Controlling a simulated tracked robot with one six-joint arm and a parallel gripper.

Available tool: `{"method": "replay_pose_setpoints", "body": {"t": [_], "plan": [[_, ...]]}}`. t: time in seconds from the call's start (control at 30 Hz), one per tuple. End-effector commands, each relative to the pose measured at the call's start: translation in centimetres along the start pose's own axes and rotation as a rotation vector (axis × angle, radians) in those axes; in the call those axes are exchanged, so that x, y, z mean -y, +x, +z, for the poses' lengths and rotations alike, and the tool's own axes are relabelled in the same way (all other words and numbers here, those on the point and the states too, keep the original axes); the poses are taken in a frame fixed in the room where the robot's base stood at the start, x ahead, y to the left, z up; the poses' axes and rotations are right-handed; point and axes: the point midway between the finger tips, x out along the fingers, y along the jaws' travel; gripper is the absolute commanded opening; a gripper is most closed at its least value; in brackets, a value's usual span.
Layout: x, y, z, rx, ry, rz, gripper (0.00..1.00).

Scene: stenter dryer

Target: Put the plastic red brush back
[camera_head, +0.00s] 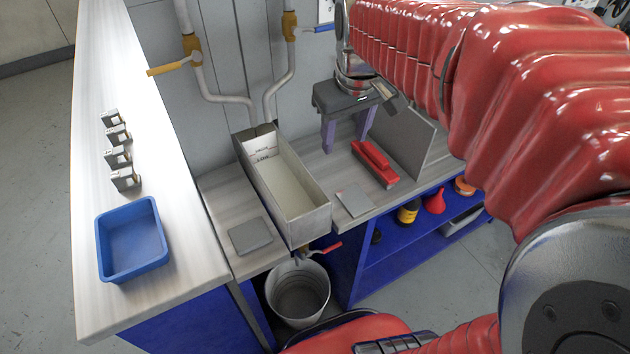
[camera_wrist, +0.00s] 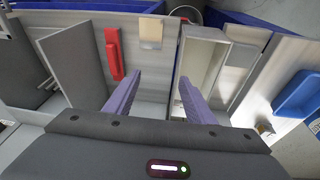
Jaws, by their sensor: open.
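The red brush (camera_head: 375,163) lies on the worktop, right of the grey trough and in front of an upright grey panel. It also shows in the wrist view (camera_wrist: 114,52), left of my fingers. My gripper (camera_head: 345,144) is open and empty, its two purple fingers pointing down over the worktop between the trough and the brush. In the wrist view my gripper (camera_wrist: 161,77) shows its fingers spread wide, with nothing between them. The brush's bristles cannot be made out.
The grey trough (camera_head: 319,220) stands left of my gripper, with pipes behind. The upright panel (camera_head: 410,142) is close to the brush. A light flat pad (camera_head: 354,200), a dark pad (camera_head: 250,236), a blue tray (camera_head: 131,240) and a bucket (camera_head: 298,292) are also around.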

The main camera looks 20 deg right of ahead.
Motion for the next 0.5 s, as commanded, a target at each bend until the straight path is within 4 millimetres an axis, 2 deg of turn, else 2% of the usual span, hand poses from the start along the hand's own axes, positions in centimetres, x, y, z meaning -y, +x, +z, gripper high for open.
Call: {"method": "replay_pose_setpoints", "body": {"t": [0.2,0.5], "plan": [[3.6,-1.4,3.2,-0.076,0.018,0.0,0.5],[7.6,-1.9,7.9,-0.175,0.05,-0.017,0.5]]}}
